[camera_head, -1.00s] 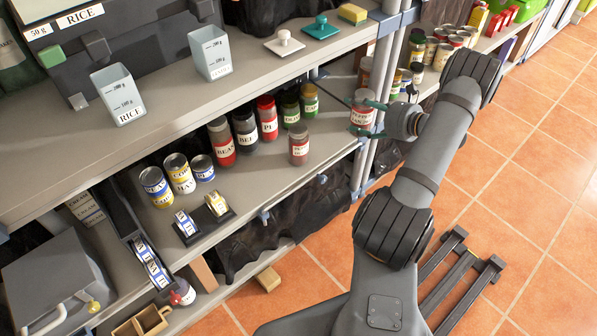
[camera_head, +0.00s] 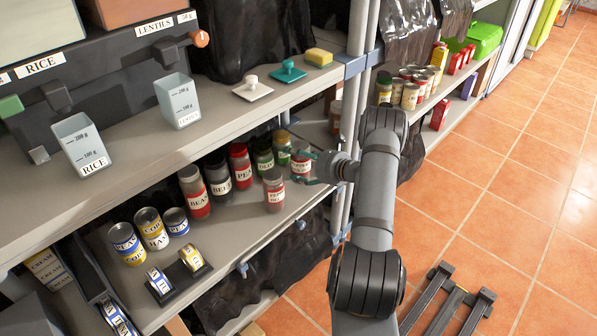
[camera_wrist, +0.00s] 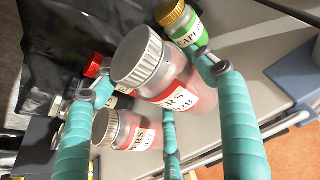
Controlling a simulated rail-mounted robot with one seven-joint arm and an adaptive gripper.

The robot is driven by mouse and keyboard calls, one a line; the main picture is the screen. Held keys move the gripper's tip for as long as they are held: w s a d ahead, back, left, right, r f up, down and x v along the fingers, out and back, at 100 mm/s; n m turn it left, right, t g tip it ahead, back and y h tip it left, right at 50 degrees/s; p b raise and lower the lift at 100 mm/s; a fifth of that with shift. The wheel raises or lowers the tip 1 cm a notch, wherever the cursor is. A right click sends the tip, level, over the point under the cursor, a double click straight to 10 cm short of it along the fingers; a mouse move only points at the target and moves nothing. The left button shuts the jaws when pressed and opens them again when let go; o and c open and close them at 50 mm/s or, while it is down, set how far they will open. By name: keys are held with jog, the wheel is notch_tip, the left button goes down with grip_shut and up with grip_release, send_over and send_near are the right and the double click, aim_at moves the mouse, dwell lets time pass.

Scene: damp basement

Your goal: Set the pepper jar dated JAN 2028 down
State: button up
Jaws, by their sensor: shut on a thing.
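My gripper (camera_head: 312,168) is shut on a pepper jar (camera_head: 300,166) with a metal lid and a red-edged label, at the right end of the middle shelf (camera_head: 235,228). In the wrist view the held jar (camera_wrist: 158,75) sits tilted in the picture between the teal fingers (camera_wrist: 145,80); its label shows only in part and I cannot read the full date. A second pepper jar (camera_head: 273,190) stands just left of it near the shelf's front edge; it also shows in the wrist view (camera_wrist: 125,130). I cannot tell whether the held jar touches the shelf.
Green-labelled jars (camera_head: 282,146) stand close behind the held jar. The red PEA jar (camera_head: 241,163) and other jars stand further left. A shelf post (camera_head: 347,150) rises to the right.

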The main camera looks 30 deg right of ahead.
aim_at(305, 171)
jog(key=shift+f+b, duration=0.35)
jog(key=shift+f, duration=1.4)
jog(key=shift+f, duration=0.1)
jog(key=o, duration=1.7)
jog(key=shift+f, duration=0.1)
jog(key=shift+s+d+r, duration=0.1)
jog(key=shift+s+r, duration=0.1)
jog(key=shift+s, duration=0.05)
jog(key=p+v, duration=0.1)
jog(key=v, duration=1)
jog(key=shift+s+p, duration=0.25)
jog(key=shift+p, duration=0.1)
jog(key=shift+d+r, duration=0.1)
